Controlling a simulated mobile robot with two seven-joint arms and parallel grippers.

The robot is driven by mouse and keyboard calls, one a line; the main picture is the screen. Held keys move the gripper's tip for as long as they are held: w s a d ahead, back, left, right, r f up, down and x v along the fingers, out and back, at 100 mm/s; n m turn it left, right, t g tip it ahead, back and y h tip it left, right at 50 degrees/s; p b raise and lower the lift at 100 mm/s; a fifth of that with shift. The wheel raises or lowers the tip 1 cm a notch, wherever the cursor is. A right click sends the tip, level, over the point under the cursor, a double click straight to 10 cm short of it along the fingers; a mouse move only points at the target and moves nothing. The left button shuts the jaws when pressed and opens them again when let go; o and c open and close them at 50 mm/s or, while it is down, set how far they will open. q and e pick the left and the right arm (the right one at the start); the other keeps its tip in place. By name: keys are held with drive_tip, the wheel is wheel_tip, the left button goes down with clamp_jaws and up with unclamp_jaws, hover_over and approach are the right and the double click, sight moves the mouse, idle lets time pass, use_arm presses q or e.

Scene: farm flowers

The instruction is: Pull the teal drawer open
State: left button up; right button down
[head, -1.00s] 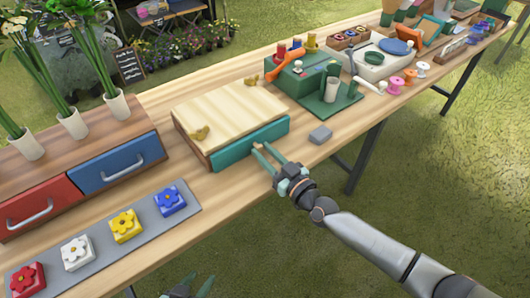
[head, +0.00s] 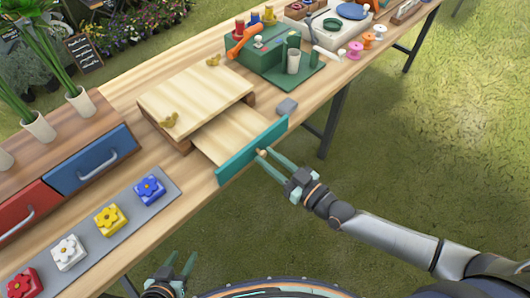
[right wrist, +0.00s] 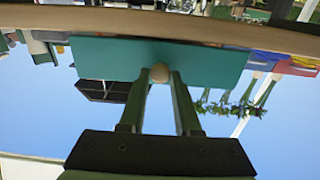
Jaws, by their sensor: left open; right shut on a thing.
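The teal drawer (head: 235,163) is pulled out from under the light wooden box (head: 195,98), and its pale wooden inside shows between the two. In the right wrist view the teal drawer front (right wrist: 110,58) fills the upper middle. My right gripper (head: 264,157) is shut on the small round wooden knob (right wrist: 159,73) at the middle of the drawer front. The knob sits between the two fingers in the right wrist view (right wrist: 160,78). My left gripper (head: 182,265) is open and empty at the bottom edge, in front of the table and away from the drawer.
At left, a chest with a blue drawer (head: 92,160) and a grey mat (head: 132,222) with flower blocks occupy the table. Grass lies beyond the front edge.

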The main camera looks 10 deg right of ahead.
drive_tip(key=c, duration=0.6)
unclamp_jaws()
drive_tip(key=shift+c, duration=0.2)
drive_tip(key=v, duration=1.2)
drive_tip(key=shift+s+d, duration=0.15)
drive_tip(key=shift+s, duration=0.05)
drive_tip(key=s+a+f+m+g+h+p, duration=0.1)
drive_tip(key=a+f+m+g+h+p, duration=0.15)
drive_tip(key=a, duration=0.25)
drive_tip(key=s+d+f+m+g+h, duration=0.2)
drive_tip(key=s+d+f+h, duration=0.3)
drive_tip(key=f, duration=0.3)
drive_tip(key=shift+s+d+m+g+h+p, duration=0.25)
drive_tip(key=shift+d+m+g+h+p, duration=0.1)
drive_tip(key=shift+d+g+h+p, duration=0.15)
